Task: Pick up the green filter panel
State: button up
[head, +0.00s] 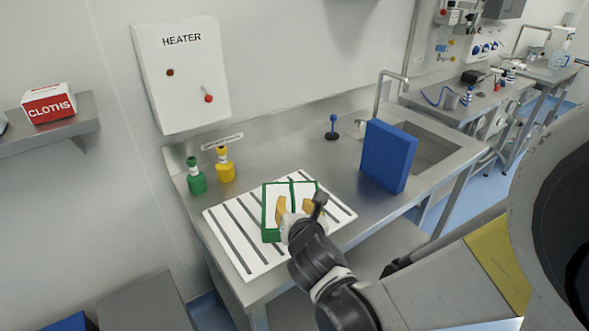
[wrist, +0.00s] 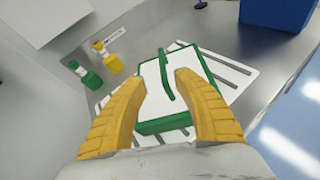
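The green filter panel (head: 271,205) is a white board with a green frame and a raised green bar across its middle. It lies on a white slatted rack (head: 233,237) on the steel counter, and also shows in the wrist view (wrist: 150,78). My gripper (head: 294,207) is above the panel, with yellow ribbed fingers spread apart. In the wrist view the open fingers (wrist: 160,82) stand either side of the green bar (wrist: 165,73), with nothing between them gripped. The gripper hides part of the panel in the head view.
A green bottle (head: 196,178) and a yellow bottle (head: 225,168) stand at the counter's back left. A blue block (head: 389,155) stands upright to the right, by the sink (head: 432,153). A small dark blue knobbed object (head: 332,129) stands behind.

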aim_at(293, 197)
jog(key=x, duration=0.3)
jog(key=shift+b, duration=0.3)
jog(key=b+x, duration=0.1)
jog(key=x, duration=0.1)
jog(key=b+x, duration=0.1)
jog(key=x, duration=0.1)
jog(key=shift+w+d+f, duration=0.15)
jog(key=shift+d+f, duration=0.1)
jog(key=shift+w+a, duration=0.1)
jog(key=shift+w, duration=0.35)
jog(key=shift+s, duration=0.1)
grip_shut()
